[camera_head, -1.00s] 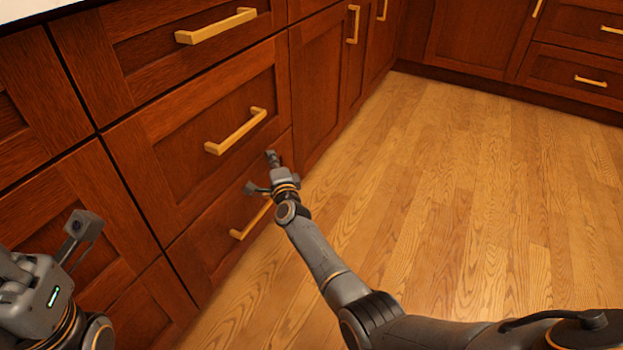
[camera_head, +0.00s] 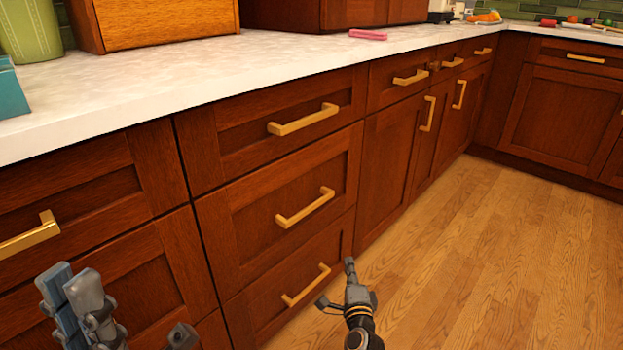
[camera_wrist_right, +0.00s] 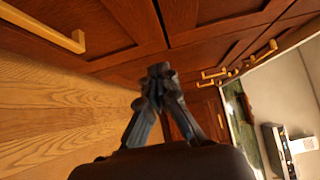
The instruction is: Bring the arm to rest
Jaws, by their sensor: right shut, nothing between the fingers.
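My right gripper (camera_head: 350,268) is at the lower middle of the head view, just in front of the lowest drawer's right end. In the right wrist view my right gripper (camera_wrist_right: 160,72) has its fingertips together with nothing between them. My left gripper (camera_head: 73,292) is at the lower left of the head view, in front of the cabinet fronts. Its lower part is cut off by the frame, and its opening is unclear.
Wooden drawers with gold handles (camera_head: 305,207) stand close to both grippers. A white countertop (camera_head: 215,85) runs above them, with a pink item (camera_head: 368,35) and a green container (camera_head: 28,30). The wooden floor (camera_head: 520,250) at the right is clear.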

